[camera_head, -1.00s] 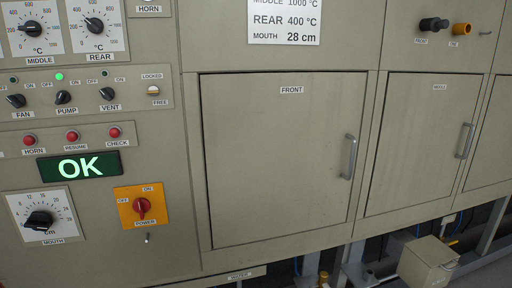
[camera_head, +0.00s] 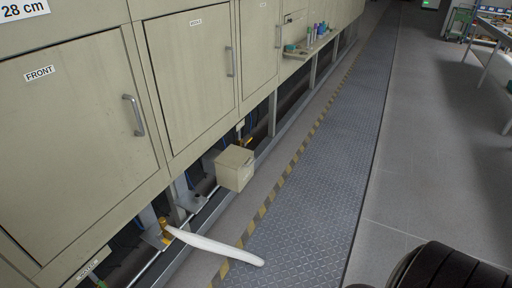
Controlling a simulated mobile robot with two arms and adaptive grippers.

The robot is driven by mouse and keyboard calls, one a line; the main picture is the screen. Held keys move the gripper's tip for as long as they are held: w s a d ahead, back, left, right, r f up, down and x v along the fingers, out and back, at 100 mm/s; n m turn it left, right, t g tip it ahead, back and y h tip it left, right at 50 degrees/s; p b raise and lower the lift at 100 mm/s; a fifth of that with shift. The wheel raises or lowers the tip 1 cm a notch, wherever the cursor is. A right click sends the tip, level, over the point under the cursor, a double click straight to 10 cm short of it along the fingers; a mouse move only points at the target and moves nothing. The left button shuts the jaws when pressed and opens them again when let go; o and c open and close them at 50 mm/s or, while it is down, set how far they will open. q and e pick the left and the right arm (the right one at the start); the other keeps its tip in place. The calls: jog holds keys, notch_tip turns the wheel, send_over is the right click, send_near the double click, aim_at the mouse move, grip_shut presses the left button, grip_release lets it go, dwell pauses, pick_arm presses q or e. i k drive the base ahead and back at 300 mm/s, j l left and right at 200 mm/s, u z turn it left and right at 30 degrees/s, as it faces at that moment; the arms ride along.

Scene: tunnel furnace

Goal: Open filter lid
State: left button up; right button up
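A small beige box (camera_head: 235,168) with a flat top juts out low beside the furnace base, near the middle of the camera_head view. Its top looks closed. I cannot read any label on it, so I cannot tell for sure whether it is the filter. Neither of my grippers can be made out in this view.
The furnace's front door (camera_head: 75,130) and a second door (camera_head: 195,80) are shut. A long white piece (camera_head: 215,246) reaches over the striped floor edge; I cannot tell what it is. A metal walkway (camera_head: 335,150) runs along the furnace, clear further back. A table (camera_head: 490,28) stands far right.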

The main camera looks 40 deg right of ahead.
aim_at(234, 157)
jog(key=z, duration=1.1)
jog(key=i, duration=0.2)
